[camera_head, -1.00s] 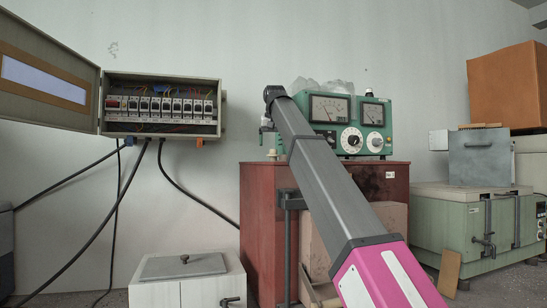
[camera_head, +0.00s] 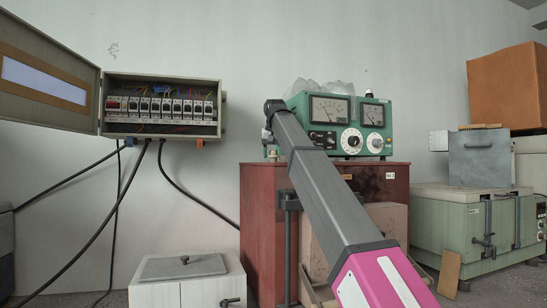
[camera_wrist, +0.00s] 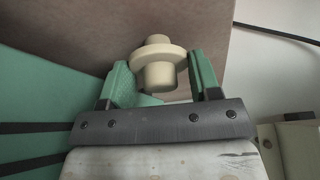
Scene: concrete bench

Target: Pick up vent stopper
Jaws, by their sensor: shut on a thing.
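The vent stopper is a cream, round piece with a wide flange and a narrower knob. In the wrist view the stopper (camera_wrist: 158,54) sits between the two green fingers of my gripper (camera_wrist: 159,66), which is shut on it. In the head view the stopper (camera_head: 272,155) shows small at the left end of the red-brown cabinet's top (camera_head: 262,200), below my gripper (camera_head: 270,147). The fingers are too small there to make out. Whether the stopper still touches the cabinet is hard to tell.
A green meter unit (camera_head: 374,116) stands on the cabinet, close to my gripper. An open breaker box (camera_head: 160,80) with hanging cables is on the wall at left. A pale lidded box (camera_head: 160,292) stands below. Green equipment (camera_head: 455,221) is at right.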

